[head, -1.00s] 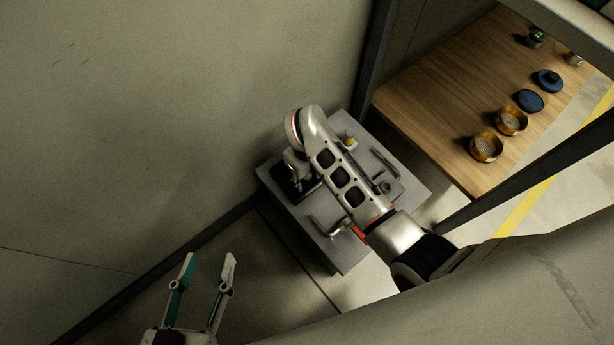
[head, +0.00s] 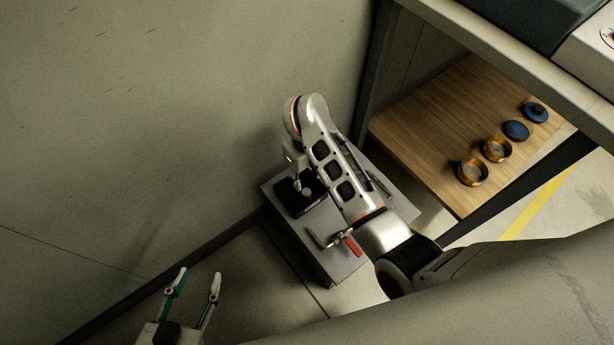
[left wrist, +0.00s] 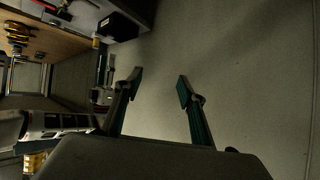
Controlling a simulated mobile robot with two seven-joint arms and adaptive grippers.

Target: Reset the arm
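My left gripper (head: 198,278) is at the lower left of the head view, open and empty, with its two fingers apart over the floor. It also shows in the left wrist view (left wrist: 158,88), with a clear gap between its pads and a plain grey-beige surface behind. My right arm (head: 335,165) reaches over a grey block (head: 335,262) and bends downward at its far end. My right gripper (head: 302,187) is partly hidden by this arm, near a black square part on the block, and its fingers cannot be made out clearly.
A wooden shelf (head: 415,135) at the right carries two brass sieves (head: 472,172) and two dark blue round pieces (head: 516,130). A dark frame post (head: 525,190) stands beside it. A red-handled part (head: 353,246) lies on the block. A large bare wall (head: 180,100) fills the left.

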